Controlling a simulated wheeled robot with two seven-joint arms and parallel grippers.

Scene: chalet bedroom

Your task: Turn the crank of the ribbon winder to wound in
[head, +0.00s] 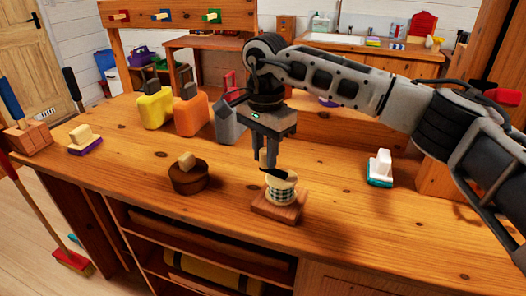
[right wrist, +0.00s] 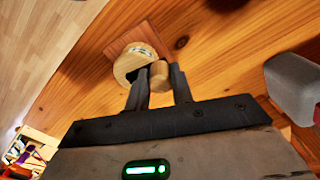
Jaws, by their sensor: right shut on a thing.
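The ribbon winder (head: 281,194) stands upright on a square wooden base (head: 279,208) near the front middle of the workbench. It has a pale round top and a patterned band around its drum. My right gripper (head: 268,170) reaches down to it from above and is shut on the crank's wooden knob. In the right wrist view the knob (right wrist: 158,76) sits between the two fingers, beside the round top (right wrist: 131,66). The fingers hide part of the crank, so its exact angle is hard to tell. My left gripper is not in view.
On the workbench (head: 335,190), a dark round box (head: 188,178) with a wooden knob stands left of the winder. Yellow (head: 153,106), orange (head: 191,112) and grey (head: 229,122) containers stand behind. A white-and-teal brush (head: 380,168) lies right. Bench between is clear.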

